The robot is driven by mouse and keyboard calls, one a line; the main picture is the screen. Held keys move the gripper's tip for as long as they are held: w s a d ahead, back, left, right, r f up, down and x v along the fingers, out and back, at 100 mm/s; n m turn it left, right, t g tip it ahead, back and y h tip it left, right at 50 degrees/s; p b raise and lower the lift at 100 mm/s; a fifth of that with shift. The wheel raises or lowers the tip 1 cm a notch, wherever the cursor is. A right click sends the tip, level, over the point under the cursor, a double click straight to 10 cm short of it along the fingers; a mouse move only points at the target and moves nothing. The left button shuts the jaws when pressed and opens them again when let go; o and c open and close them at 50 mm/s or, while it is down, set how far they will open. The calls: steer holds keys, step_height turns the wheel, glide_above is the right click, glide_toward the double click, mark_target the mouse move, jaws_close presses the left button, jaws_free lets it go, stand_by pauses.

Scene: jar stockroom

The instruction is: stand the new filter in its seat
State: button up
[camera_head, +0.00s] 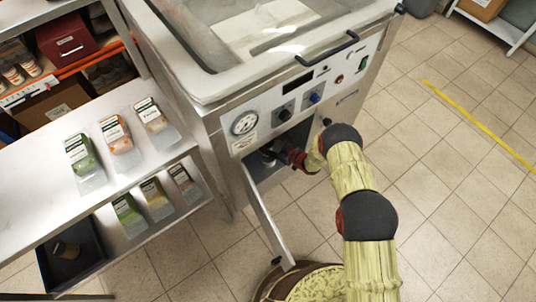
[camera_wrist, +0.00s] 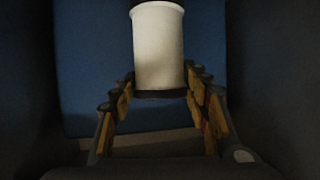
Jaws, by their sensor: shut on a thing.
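The filter (camera_wrist: 158,48) is a white cylinder with a dark band at its lower end, upright in the wrist view. My gripper (camera_wrist: 160,80) has a finger on each side of it and is shut on it. In the head view my gripper (camera_head: 284,154) reaches into the dark open compartment (camera_head: 298,140) at the front of the steel machine (camera_head: 215,125).
The compartment door (camera_head: 268,222) hangs open left of my arm. Dark walls stand close on both sides in the wrist view, with a blue panel (camera_wrist: 85,70) behind. A shelf (camera_head: 30,190) holds several pouches. A black tray (camera_head: 72,256) holds a small brownish object (camera_head: 66,250).

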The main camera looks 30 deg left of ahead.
steer(key=shift+w+f+b, duration=0.1)
steer(key=shift+f+b, duration=0.95)
steer(key=shift+f, duration=2)
steer(key=shift+f, duration=0.15)
steer(key=o, duration=1.3)
